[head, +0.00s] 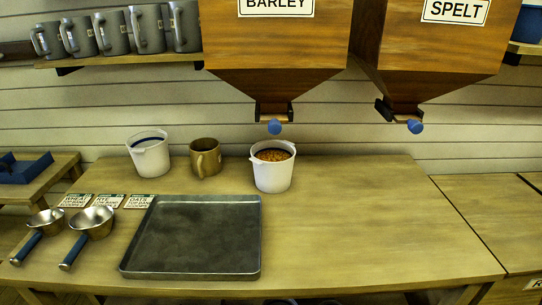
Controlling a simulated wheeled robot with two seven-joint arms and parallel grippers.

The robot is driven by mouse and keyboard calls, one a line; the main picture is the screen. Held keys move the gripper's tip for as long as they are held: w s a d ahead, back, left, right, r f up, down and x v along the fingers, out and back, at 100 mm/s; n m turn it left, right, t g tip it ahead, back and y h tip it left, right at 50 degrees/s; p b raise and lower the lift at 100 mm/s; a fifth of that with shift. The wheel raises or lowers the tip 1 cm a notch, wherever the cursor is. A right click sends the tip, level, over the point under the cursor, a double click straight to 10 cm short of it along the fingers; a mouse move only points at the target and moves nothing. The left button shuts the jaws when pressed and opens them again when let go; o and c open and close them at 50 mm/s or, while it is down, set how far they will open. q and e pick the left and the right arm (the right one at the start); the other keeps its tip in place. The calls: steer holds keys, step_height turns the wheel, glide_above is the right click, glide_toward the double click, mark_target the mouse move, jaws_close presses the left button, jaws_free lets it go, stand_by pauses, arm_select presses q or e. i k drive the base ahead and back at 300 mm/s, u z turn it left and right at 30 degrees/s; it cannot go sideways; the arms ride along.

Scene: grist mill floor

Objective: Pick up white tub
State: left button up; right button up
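Two white tubs stand on the wooden table in the head view. The left white tub (150,160) stands at the back left, upright, with a dark blue line near its inner rim; I see no grain in it. The right white tub (273,175) stands under the barley hopper and holds orange-brown grain (272,155). Neither of my grippers is in view, and nothing touches either tub.
A brown mug (205,160) stands between the tubs, close to the left one. A dark metal tray (194,240), two blue-handled scoops (92,225) and several label cards (109,201) lie in front. Hoppers with blue knobs (275,127) hang above. The table's right side (380,220) is clear.

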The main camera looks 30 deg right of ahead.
mark_target(272, 159)
steer(key=k, duration=0.5)
steer(key=u, duration=1.75)
steer(key=i, duration=0.95)
steer(key=z, duration=2.05)
